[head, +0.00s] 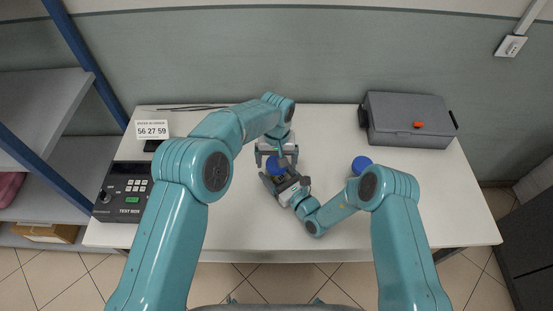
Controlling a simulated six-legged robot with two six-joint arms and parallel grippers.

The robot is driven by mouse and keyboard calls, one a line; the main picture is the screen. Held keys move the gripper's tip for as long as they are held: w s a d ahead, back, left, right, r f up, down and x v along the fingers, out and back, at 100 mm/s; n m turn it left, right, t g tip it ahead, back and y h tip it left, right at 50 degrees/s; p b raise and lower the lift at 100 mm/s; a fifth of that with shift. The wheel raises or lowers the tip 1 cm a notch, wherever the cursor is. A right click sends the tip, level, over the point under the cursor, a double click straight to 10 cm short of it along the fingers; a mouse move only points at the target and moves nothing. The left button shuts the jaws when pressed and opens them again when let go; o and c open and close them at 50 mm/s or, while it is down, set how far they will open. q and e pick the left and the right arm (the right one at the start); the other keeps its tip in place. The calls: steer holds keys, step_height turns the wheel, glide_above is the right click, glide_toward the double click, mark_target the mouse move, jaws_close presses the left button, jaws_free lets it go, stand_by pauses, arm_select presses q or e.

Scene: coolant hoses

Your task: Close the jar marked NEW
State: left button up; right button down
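A blue round lid (276,164) shows at the middle of the table, between my two grippers. The jar body under it is mostly hidden, and no NEW mark can be read. My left gripper (277,158) points down at the lid from the far side, with its fingers to either side of it. My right gripper (275,177) reaches in from the lower right, low beside the same spot, fingers apart around it. Whether either gripper touches is too small to tell. A second blue round top (361,164) stands to the right, partly hidden by my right arm.
A grey case (408,118) with an orange latch stands at the back right. A black test box (122,192) and a number card (152,130) are at the left. Thin dark rods (190,107) lie at the back edge.

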arm_select(q)
step_height(320, 180, up, 12)
stand_by(0.6)
arm_select(e)
jaws_free()
arm_select(q)
step_height(320, 180, down, 2)
steer(key=b, duration=0.2)
steer(key=shift+f+b, duration=0.25)
steer(key=shift+b, duration=0.05)
arm_select(e)
steer(key=v, duration=1.6)
steer(key=shift+s+d, duration=0.1)
steer(key=shift+d, duration=0.05)
